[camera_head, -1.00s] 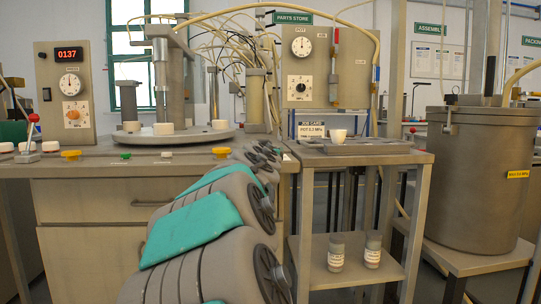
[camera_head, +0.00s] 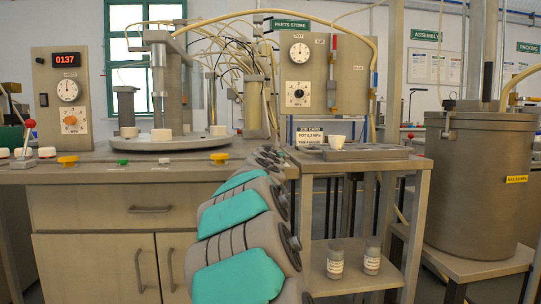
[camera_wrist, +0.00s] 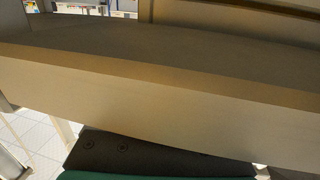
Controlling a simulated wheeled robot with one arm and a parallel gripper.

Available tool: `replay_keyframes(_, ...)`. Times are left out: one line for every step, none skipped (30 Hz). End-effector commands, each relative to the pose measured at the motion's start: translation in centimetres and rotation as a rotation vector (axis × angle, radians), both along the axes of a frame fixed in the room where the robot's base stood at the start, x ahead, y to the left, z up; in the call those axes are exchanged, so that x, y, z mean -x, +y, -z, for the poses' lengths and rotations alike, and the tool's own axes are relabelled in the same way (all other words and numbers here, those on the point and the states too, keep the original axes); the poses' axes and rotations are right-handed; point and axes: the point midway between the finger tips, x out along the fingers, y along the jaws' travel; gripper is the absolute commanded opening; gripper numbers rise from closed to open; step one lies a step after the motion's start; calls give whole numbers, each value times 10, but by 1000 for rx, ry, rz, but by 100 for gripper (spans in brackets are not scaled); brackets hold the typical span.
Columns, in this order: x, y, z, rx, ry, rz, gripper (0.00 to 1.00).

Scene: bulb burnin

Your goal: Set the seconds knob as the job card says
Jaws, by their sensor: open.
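The job card (camera_head: 309,137) stands at the bench's right end. Its heading and a "POT" line with an MPa figure show, but the lower line is too small to read. The left panel (camera_head: 45,95) has a red display reading 0137, a round gauge and an orange knob (camera_head: 72,119). The right panel (camera_head: 318,112) has a gauge above a black-and-white dial (camera_head: 298,94). I cannot tell which is the seconds knob. The wrist view shows a pale edge close up.
A round table with white pucks (camera_head: 161,134) stands on the bench, with yellow (camera_head: 67,160) and green (camera_head: 122,162) buttons at the front. A white cup (camera_head: 337,142) stands on the side stand, two jars (camera_head: 335,260) below. A large pot (camera_head: 478,185) is at right.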

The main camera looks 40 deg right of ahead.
Motion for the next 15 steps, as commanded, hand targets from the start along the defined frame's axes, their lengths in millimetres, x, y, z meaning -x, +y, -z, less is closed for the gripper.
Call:
replay_keyframes(-1, -1, -1, 1, -1, 0, 76)
replay_keyframes(-2, -1, -1, 1, -1, 0, 76)
replay_keyframes(-2, -2, -1, 1, -1, 0, 76)
replay_keyframes(-2, -2, -1, 1, -1, 0, 76)
replay_keyframes(-2, -2, -1, 1, -1, 0, 76)
replay_keyframes(-2, -2, -1, 1, -1, 0, 76)
replay_keyframes(-2, -2, -1, 1, -1, 0, 76)
replay_keyframes(-2, -2, -1, 1, -1, 0, 76)
replay_keyframes(-2, -2, -1, 1, -1, 0, 76)
replay_keyframes(-2, -2, -1, 1, -1, 0, 76)
replay_keyframes(-2, -2, -1, 1, -1, 0, 76)
replay_keyframes(-2, -2, -1, 1, -1, 0, 72)
replay_keyframes(-2, -2, -1, 1, -1, 0, 69)
replay_keyframes(-2, -2, 0, 1, -1, 0, 65)
replay_keyframes(-2, -2, 0, 1, -1, 0, 61)
